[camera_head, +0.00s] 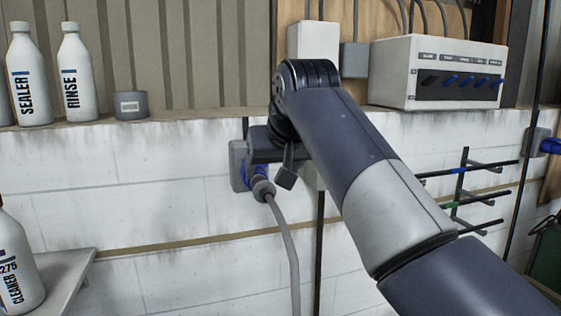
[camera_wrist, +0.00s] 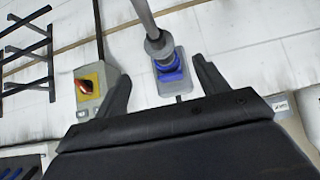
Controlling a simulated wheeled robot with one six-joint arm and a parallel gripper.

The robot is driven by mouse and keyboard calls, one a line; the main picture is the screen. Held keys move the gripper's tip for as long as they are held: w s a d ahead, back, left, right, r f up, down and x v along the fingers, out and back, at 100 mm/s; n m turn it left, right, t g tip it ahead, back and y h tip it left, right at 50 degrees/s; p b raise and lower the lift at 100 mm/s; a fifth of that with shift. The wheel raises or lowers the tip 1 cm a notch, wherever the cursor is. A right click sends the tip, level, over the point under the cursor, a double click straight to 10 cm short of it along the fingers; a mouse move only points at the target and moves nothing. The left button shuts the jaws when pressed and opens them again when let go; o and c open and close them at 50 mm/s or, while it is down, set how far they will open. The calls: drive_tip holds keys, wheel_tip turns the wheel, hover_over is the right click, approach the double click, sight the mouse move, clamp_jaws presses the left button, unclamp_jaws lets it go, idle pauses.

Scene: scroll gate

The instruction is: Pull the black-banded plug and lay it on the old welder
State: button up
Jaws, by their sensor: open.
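A grey plug (camera_head: 262,188) with a grey cable sits in a blue-faced wall socket (camera_head: 240,167). The plug also shows in the wrist view (camera_wrist: 158,45), seated in the blue socket (camera_wrist: 169,68). I cannot make out a black band on it. My gripper (camera_head: 277,160) is open and empty, close to the plug and partly in front of the socket. In the wrist view my gripper's fingers (camera_wrist: 163,78) stand apart, with the socket between them in the picture, nearer the right finger. No contact shows. I cannot identify the old welder with certainty; a dark green object (camera_head: 546,258) is cut off at the right edge.
A blue plug (camera_head: 550,146) sits at the far right. A wall rack (camera_head: 468,190) with dark prongs stands out right of my arm. Bottles (camera_head: 78,75) and a labelled white box (camera_head: 437,75) stand on the ledge.

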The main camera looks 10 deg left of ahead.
sight(266, 188)
drive_tip(key=p+x, duration=0.1)
drive_tip(key=x, duration=0.9)
drive_tip(key=shift+w+f, duration=0.2)
drive_tip(key=shift+w, duration=0.05)
drive_tip(key=shift+c, duration=0.3)
drive_tip(key=c, duration=1.4)
drive_tip(key=shift+s, duration=0.1)
drive_tip(key=shift+s+r, duration=0.1)
drive_tip(key=shift+s, duration=0.1)
